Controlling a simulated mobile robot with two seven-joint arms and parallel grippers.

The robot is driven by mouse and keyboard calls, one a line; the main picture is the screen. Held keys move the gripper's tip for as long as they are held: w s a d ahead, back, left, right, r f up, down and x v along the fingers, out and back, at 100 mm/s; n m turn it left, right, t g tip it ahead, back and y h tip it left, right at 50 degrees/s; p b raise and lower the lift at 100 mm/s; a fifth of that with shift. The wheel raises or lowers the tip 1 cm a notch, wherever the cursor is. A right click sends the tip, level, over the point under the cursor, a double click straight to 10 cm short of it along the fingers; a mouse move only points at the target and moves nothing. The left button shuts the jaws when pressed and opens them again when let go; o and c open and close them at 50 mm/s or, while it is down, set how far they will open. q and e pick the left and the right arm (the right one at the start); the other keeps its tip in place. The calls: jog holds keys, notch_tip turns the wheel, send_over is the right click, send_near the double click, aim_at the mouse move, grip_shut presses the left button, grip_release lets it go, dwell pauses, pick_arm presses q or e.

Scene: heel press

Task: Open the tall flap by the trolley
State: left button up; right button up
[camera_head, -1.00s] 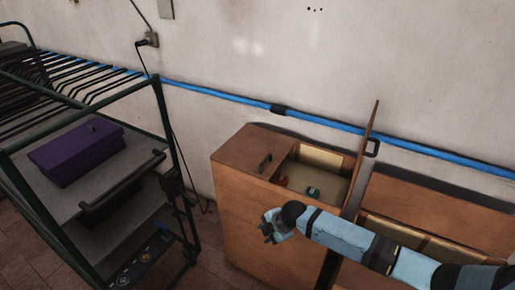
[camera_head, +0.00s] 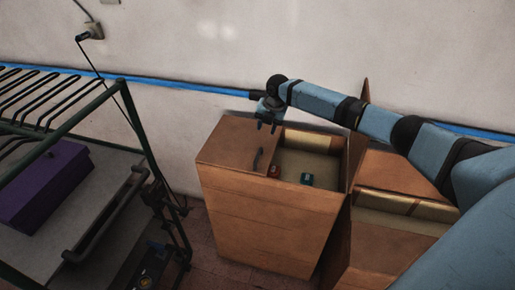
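The tall wooden cabinet (camera_head: 262,215) stands right of the trolley (camera_head: 100,200). The left part of its top is a flat, closed wooden panel (camera_head: 232,142) with a dark bar handle (camera_head: 258,160) near its right edge. Beside it, the right part is an open compartment (camera_head: 305,165) holding a small red item (camera_head: 274,171) and a small green item (camera_head: 306,179). A wooden flap (camera_head: 358,135) stands upright at the compartment's right side. My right gripper (camera_head: 267,127) points down above the back of the cabinet top, apart from the handle, its fingers spread and empty. My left gripper is out of view.
The trolley has a rack on top and a purple box (camera_head: 45,183) on a shelf. A second open wooden compartment (camera_head: 400,215) lies to the right, partly under my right arm. A blue pipe (camera_head: 180,84) runs along the wall behind.

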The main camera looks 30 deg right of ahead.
aim_at(259, 152)
jog(key=f+b, duration=0.2)
jog(key=f, duration=0.1)
jog(key=w+a+f+b, duration=0.1)
jog(key=f+b, duration=0.1)
jog(key=f, duration=0.2)
jog(key=f+b, duration=0.3)
jog(key=shift+w+a+f, duration=0.15)
jog(key=shift+w, duration=0.1)
jog(key=shift+w+a+f+b, duration=0.1)
jog(key=shift+w+f+b, duration=0.1)
jog(key=shift+f+b, duration=0.6)
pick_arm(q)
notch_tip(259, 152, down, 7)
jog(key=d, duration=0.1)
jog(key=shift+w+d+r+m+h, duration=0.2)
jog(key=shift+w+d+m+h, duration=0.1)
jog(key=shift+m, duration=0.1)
pick_arm(e)
jog(key=shift+f, duration=0.1)
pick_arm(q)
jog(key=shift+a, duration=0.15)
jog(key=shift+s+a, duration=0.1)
pick_arm(e)
grip_shut()
